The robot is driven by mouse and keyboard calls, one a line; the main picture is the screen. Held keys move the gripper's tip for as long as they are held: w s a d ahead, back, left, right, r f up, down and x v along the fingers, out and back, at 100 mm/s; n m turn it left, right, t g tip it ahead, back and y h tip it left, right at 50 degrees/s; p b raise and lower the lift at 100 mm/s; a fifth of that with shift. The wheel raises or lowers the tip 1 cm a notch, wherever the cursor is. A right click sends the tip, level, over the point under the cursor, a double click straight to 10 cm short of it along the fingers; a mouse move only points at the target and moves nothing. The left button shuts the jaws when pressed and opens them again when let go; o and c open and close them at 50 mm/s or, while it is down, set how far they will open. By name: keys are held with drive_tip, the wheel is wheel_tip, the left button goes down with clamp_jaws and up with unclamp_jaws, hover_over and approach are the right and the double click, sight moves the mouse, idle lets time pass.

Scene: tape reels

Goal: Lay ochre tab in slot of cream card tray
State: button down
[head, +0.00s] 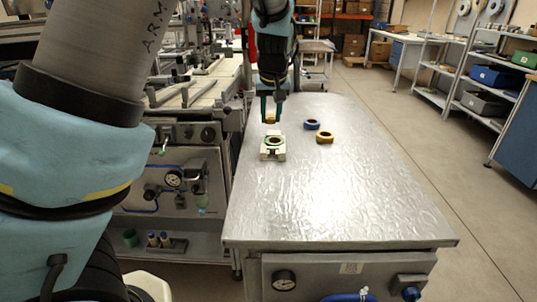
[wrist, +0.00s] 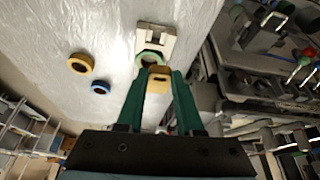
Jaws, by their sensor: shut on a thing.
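My gripper (head: 271,113) is above the far left part of the metal table, just behind the tray in the head view. It is shut on the ochre tab (wrist: 158,84), which sits between the green fingertips (wrist: 158,76) in the wrist view. A little of the tab (head: 270,121) shows below the fingers in the head view. The cream card tray (head: 273,156) lies on the table, apart from the tab. A green ring (head: 274,146) lies on or against the tray. The tray (wrist: 168,42) shows a dark recess in the wrist view, and the green ring (wrist: 143,57) is partly hidden by the tab.
A blue ring (head: 312,127) and a yellow ring (head: 325,140) lie on the table (head: 340,190) to the right of the tray. The near and right parts of the tabletop are clear. A machine bench (head: 185,170) with a gauge stands close along the table's left edge.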

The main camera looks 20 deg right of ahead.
drive_tip(key=shift+s+d+f, duration=0.1)
drive_tip(key=shift+d+f, duration=0.15)
drive_tip(key=shift+d, duration=0.1)
wheel_tip(320, 180, down, 9)
drive_tip(key=shift+r+p, duration=0.15)
drive_tip(key=shift+p, duration=0.55)
drive_tip(key=shift+f, duration=0.35)
drive_tip(key=shift+f+b, duration=0.3)
drive_tip(key=shift+f, duration=0.2)
drive_tip(key=c, duration=0.5)
unclamp_jaws()
drive_tip(key=shift+c, duration=0.2)
